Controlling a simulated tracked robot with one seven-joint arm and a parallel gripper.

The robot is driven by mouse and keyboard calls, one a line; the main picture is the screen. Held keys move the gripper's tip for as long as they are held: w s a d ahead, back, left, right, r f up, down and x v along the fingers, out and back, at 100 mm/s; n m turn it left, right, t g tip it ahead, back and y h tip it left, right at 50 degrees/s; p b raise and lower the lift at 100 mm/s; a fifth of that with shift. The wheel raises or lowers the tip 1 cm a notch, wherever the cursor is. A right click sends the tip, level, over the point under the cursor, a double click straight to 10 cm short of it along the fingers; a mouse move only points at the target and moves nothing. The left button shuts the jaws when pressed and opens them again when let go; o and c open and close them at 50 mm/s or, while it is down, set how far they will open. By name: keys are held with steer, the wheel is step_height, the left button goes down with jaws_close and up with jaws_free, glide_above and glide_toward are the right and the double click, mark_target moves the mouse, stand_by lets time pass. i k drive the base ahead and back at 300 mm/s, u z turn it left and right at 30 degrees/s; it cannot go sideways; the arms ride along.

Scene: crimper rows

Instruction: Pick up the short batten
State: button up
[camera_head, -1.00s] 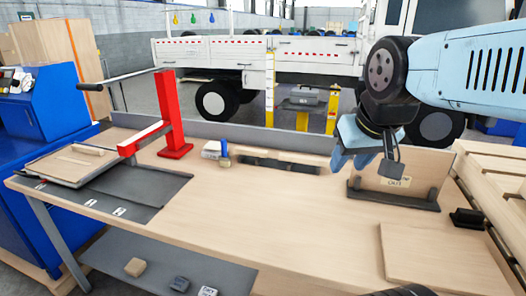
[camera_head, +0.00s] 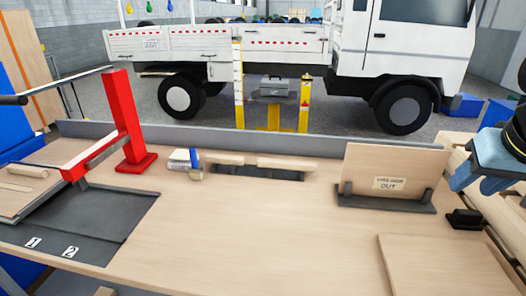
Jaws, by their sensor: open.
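Two pale wooden battens lie end to end on a dark rack (camera_head: 240,171) at the back of the bench, left of middle. The left batten (camera_head: 225,158) looks shorter than the right batten (camera_head: 287,163).
A red lever press (camera_head: 123,120) stands on the left with a dark numbered mat (camera_head: 100,220). A small box and blue-topped item (camera_head: 186,162) stand beside the rack. An upright panel marked OUT (camera_head: 392,165) stands right. The middle of the bench (camera_head: 250,225) is clear.

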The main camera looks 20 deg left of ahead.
mark_target(225, 159)
steer(key=u, duration=0.8)
steer(key=i, duration=0.1)
steer(key=z, duration=1.95)
steer(key=k, duration=2.1)
steer(key=u, duration=1.75)
steer(key=i, duration=1.3)
steer(key=u, duration=0.05)
